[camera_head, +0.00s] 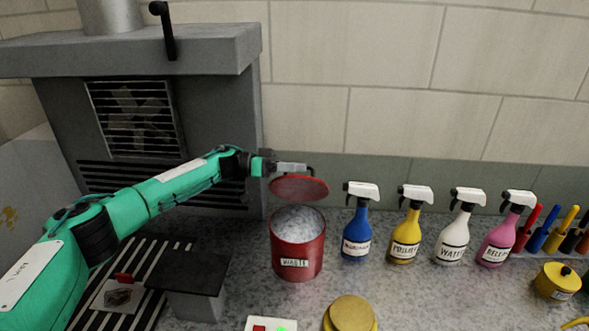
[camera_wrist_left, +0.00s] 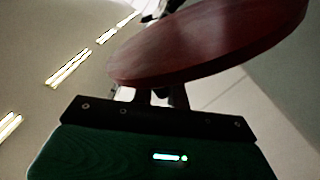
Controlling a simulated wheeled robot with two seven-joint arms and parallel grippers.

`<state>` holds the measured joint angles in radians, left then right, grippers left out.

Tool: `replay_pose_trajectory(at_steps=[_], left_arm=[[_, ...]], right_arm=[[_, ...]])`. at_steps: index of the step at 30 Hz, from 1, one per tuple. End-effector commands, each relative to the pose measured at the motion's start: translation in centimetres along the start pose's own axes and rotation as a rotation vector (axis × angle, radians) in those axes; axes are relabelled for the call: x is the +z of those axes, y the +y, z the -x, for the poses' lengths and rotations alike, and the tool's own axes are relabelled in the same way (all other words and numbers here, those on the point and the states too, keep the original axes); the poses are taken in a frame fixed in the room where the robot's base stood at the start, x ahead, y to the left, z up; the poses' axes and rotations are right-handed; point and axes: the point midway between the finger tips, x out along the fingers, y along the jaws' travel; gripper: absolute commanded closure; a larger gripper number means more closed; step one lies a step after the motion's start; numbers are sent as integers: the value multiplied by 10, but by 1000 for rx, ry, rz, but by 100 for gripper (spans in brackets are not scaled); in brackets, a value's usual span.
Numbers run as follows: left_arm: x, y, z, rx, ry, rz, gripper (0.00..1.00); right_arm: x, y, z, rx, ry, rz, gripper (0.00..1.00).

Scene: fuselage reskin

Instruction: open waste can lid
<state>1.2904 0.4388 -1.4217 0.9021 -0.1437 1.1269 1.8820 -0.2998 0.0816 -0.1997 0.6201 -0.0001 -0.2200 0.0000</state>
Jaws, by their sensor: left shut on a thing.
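The red waste can (camera_head: 297,250) stands on the grey speckled counter, with a "WASTE" label on its front. Its mouth is uncovered and pale grey inside. The round red lid (camera_head: 299,188) is held tilted above the can's back rim; it also fills the upper part of the left wrist view (camera_wrist_left: 205,45). My left gripper (camera_head: 306,169) reaches in from the left and is shut on the lid at its top, where a dark handle shows. The fingertips are mostly hidden behind the lid in the wrist view. My right gripper is not in view.
Blue (camera_head: 357,229), yellow (camera_head: 406,232), white (camera_head: 455,234) and pink (camera_head: 496,235) spray bottles stand right of the can. A gold round object (camera_head: 350,314) and a small white panel (camera_head: 271,325) lie in front. A grey vented unit (camera_head: 150,100) stands behind my left arm.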

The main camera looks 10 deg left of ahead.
Motion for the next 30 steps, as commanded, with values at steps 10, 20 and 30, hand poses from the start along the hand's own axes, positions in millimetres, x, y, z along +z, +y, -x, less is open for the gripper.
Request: replay_pose_trajectory(at_steps=[10, 20, 30], left_arm=[[0, -4, 0, -2, -1, 29, 100], [0, -4, 0, -1, -1, 29, 69], [0, -4, 7, -2, 0, 28, 69]], right_arm=[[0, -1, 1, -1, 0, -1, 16], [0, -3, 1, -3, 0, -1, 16], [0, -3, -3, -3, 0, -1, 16]])
